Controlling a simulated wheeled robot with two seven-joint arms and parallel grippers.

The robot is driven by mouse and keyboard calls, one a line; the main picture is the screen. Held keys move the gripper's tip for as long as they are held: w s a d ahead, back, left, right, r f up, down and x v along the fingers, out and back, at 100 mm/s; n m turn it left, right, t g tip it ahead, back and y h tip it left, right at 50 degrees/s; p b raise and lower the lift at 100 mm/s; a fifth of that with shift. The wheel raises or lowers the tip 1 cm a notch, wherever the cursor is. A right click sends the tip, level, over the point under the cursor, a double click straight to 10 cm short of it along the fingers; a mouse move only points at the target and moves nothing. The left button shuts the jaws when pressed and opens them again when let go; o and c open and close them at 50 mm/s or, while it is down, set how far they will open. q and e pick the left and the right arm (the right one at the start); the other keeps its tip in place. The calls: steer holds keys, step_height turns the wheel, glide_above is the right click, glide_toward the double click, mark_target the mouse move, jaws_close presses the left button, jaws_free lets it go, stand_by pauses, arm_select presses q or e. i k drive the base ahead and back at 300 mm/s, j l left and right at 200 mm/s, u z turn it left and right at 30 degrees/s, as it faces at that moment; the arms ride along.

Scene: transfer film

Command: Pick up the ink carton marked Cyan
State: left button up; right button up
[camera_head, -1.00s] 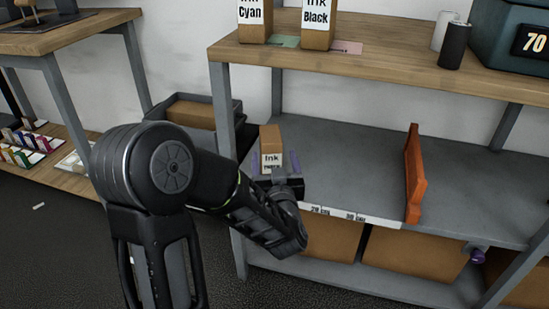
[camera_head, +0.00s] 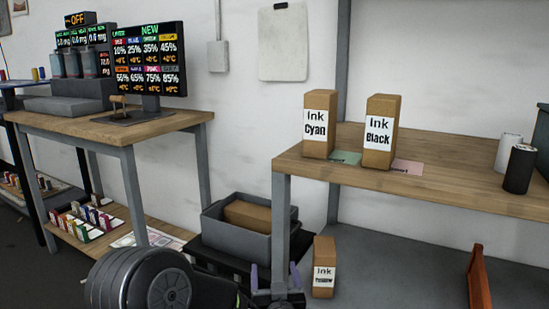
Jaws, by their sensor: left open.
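The ink carton marked Cyan (camera_head: 319,148) is a brown box with a white label, upright on the wooden top of the right-hand shelf unit. The ink carton marked Black (camera_head: 381,153) stands just right of it. A third carton, marked Yellow (camera_head: 324,282), stands on the grey lower shelf. My left gripper (camera_head: 275,281) is low at the bottom of the view, by the shelf's front leg and left of the Yellow carton. Its two purple fingertips are apart, with no carton between them. The Cyan carton is well above it. My right gripper is out of view.
A green card (camera_head: 346,157) and a pink card (camera_head: 408,167) lie by the cartons. White and black cylinders (camera_head: 519,169) stand farther right. An orange divider (camera_head: 479,280) is on the lower shelf. A grey bin (camera_head: 236,240) and a display table (camera_head: 160,124) are at left.

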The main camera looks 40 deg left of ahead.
mark_target(320, 105)
steer(key=u, duration=1)
